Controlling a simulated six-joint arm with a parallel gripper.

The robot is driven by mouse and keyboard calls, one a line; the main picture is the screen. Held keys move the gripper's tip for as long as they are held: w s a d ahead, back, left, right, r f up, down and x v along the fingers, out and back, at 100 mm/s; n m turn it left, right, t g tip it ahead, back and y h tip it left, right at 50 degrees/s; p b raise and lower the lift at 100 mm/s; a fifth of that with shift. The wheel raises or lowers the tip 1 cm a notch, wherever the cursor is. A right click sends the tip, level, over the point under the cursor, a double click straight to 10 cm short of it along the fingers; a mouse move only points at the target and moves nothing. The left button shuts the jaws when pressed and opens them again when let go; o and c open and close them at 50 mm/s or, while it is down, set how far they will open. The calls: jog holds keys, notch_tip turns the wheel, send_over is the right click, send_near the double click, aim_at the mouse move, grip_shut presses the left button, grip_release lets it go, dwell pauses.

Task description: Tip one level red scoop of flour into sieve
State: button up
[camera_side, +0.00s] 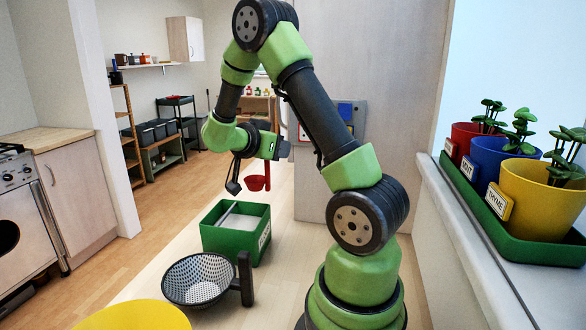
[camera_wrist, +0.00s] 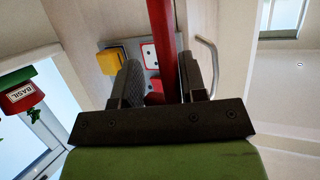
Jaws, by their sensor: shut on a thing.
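My gripper (camera_side: 276,150) is shut on the upright handle of the red scoop (camera_side: 257,184). In the wrist view the red handle (camera_wrist: 163,40) runs between the two dark fingers of my gripper (camera_wrist: 164,82). The scoop's cup hangs at the lower end, apart from and above the far right part of the green box (camera_side: 226,239). I cannot tell whether the cup holds flour. The box holds pale flour (camera_side: 236,222), with a light bar lying across its top. The sieve (camera_side: 190,278), a dark mesh bowl with a black handle, stands nearer the camera, in front of the box.
A yellow bowl (camera_side: 135,316) is at the front edge of the picture. Potted herbs in a green tray (camera_side: 500,222) stand on the ledge at right. A cooker (camera_side: 28,215) is at far left. A grey wall panel (camera_side: 350,112) is behind my arm.

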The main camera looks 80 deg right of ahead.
aim_at(238, 231)
jog(key=shift+w+a+r, duration=0.3)
jog(key=shift+w+a, duration=0.05)
jog(key=shift+w, duration=0.25)
jog(key=shift+w+a+r, duration=0.3)
jog(key=shift+w, duration=0.3)
notch_tip(238, 231, down, 13)
dwell(0.6)
jog(key=shift+s, duration=0.1)
dwell(0.4)
jog(key=shift+a+r, duration=0.1)
jog(key=shift+a, duration=2.05)
